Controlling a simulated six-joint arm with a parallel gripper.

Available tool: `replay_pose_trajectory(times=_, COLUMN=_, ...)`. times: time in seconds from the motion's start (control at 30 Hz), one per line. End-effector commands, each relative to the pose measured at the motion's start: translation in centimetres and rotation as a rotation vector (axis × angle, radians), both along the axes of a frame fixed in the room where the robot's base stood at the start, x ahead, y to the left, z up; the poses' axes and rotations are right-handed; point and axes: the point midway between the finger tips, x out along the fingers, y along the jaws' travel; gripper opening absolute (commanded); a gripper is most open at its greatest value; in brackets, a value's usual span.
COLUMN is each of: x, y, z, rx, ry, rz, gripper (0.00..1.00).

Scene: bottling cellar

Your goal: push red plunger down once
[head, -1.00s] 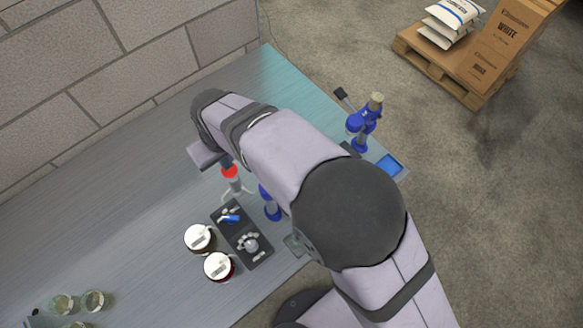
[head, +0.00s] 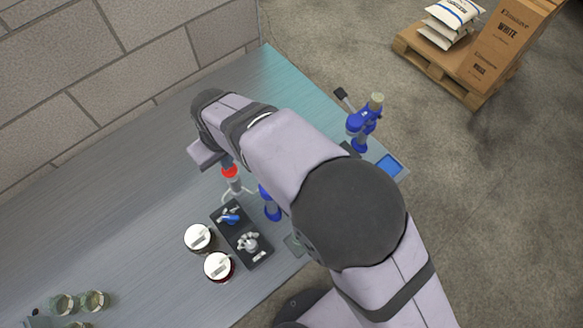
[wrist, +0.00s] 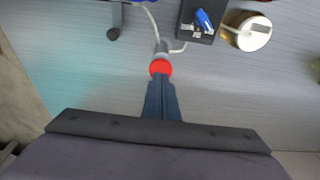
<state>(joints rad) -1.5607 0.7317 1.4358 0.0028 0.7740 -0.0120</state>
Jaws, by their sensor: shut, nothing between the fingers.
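The red plunger (head: 229,172) is a round red cap on a pale, slim body standing on the bench, beside my gripper's hand in the head view. In the wrist view the red plunger (wrist: 160,67) is seen from above, just beyond the tips of my gripper (wrist: 161,90). The two dark fingers are together with nothing between them. The tips overlap the near edge of the red cap in the picture; I cannot tell whether they touch it. In the head view the fingers are hidden by my own arm.
A dark tray (head: 259,262) with small parts is near the plunger. Two white-lidded jars (head: 199,237) (head: 218,266) stand beside it. A blue device (head: 271,205) stands close to the plunger. A blue microscope-like instrument (head: 361,125) is near the bench's right edge. The bench left of the plunger is clear.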

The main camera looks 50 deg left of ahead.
Motion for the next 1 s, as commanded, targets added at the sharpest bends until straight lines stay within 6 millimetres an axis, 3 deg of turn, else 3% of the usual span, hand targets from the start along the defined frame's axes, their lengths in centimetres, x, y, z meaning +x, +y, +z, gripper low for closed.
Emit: replay_pose_trajectory(times=1.0, x=0.0, y=0.0, z=-2.3, rx=-0.001, ry=0.000, rz=0.000, gripper=0.00)
